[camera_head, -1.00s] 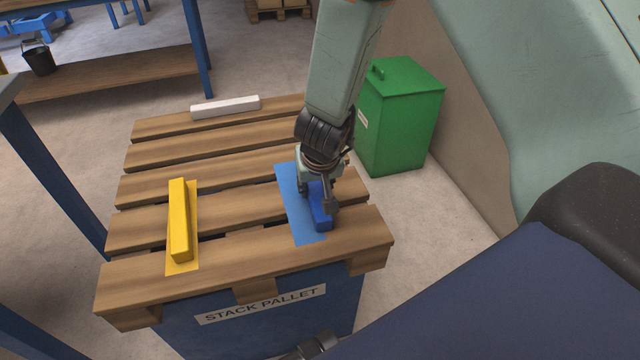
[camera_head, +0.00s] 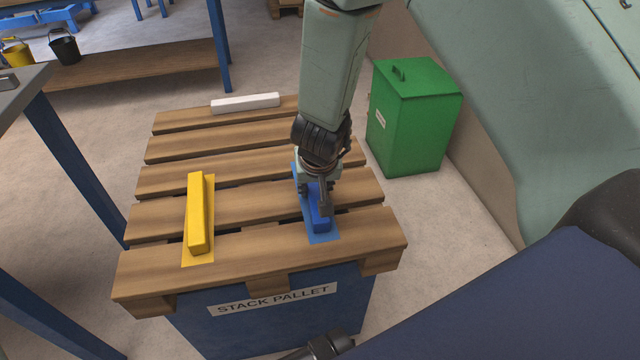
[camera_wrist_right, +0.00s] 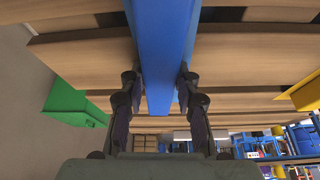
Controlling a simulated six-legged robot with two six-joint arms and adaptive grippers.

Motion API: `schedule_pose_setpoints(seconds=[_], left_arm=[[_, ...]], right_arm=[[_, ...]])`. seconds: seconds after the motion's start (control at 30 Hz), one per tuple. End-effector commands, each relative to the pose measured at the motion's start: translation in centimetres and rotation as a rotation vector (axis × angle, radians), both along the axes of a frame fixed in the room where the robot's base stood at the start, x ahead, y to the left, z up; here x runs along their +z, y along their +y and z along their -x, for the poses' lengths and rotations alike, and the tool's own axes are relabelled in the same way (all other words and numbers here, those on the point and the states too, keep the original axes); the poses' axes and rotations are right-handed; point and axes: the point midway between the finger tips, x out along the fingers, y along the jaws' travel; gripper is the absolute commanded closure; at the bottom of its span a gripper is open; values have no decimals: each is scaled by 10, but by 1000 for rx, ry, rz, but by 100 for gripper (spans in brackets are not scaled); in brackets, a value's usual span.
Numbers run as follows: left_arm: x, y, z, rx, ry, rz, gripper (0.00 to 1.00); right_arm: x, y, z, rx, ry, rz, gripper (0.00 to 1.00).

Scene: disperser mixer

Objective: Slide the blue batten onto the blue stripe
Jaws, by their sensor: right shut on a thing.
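The blue batten (camera_head: 321,224) lies on the pallet, over the blue stripe (camera_head: 324,239). My right gripper (camera_head: 313,200) points down and is shut on the batten. In the right wrist view the fingers (camera_wrist_right: 160,92) stand on both sides of the batten (camera_wrist_right: 162,40).
A yellow batten (camera_head: 197,215) lies on a yellow stripe (camera_head: 199,258) at the pallet's left. A white batten (camera_head: 245,103) lies at the far edge. A green bin (camera_head: 410,120) stands right of the pallet (camera_head: 260,258). The slats between the yellow and blue battens are clear.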

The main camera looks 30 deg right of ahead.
Motion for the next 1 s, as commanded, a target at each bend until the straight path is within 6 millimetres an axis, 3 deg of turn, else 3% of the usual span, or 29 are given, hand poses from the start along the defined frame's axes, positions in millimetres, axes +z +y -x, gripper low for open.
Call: schedule_pose_setpoints(seconds=[0.43,0.47,0.77,1.0], left_arm=[[2,0,0,0,0,0,42],[2,0,0,0,0,0,42],[2,0,0,0,0,0,42],[2,0,0,0,0,0,42]], right_arm=[[0,6,-2,-1,-1,-1,100],[0,6,-2,-1,-1,-1,67],[0,6,-2,0,0,-1,42],[0,5,-2,0,0,-1,42]])
